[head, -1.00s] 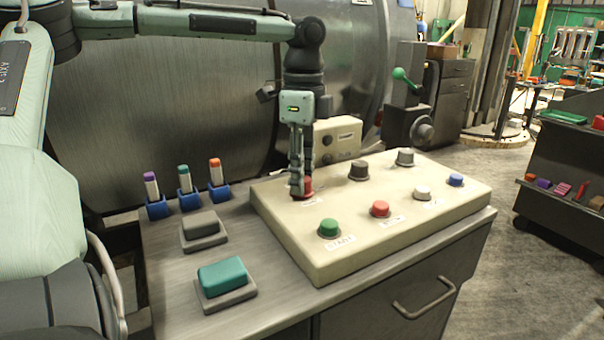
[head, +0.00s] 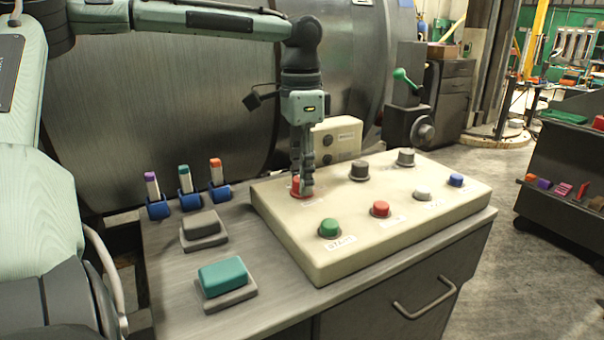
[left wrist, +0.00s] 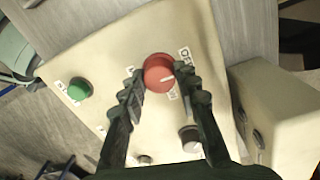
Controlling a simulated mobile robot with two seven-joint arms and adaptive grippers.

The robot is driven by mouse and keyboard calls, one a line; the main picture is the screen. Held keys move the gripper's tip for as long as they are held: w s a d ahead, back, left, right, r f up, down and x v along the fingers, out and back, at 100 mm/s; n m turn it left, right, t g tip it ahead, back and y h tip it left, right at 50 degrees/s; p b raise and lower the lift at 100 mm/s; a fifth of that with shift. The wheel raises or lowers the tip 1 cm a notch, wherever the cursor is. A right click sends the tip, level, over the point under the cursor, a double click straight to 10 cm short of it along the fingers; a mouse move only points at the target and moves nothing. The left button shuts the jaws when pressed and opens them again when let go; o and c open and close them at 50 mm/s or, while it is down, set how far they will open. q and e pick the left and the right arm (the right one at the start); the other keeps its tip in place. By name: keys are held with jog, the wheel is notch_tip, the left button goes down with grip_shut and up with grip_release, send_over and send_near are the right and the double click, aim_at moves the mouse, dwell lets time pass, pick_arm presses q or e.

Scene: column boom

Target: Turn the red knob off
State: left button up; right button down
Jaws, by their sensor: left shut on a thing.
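The red knob (head: 296,186) is at the back left of the cream control panel (head: 290,240). My left gripper (head: 303,192) points down at it, with its fingers in front of part of the knob. In the left wrist view the round red knob (left wrist: 158,74), with a white pointer line, sits between the two fingertips of my left gripper (left wrist: 154,78). The fingers are shut on it from both sides. My right gripper is in neither view now.
The panel also carries a green button (head: 329,228), a red button (head: 380,209), a white button (head: 423,193), a blue button (head: 455,180) and two dark knobs (head: 359,170). A cream box (head: 337,140) stands behind. Coloured markers stand in blue holders (head: 190,200) at left.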

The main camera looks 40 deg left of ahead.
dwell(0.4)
pick_arm(q)
jog(key=o, duration=1.2)
jog(key=shift+c, duration=0.2)
notch_tip(320, 180, up, 12)
jog(key=shift+a, duration=0.2)
jog(key=shift+w, duration=0.1)
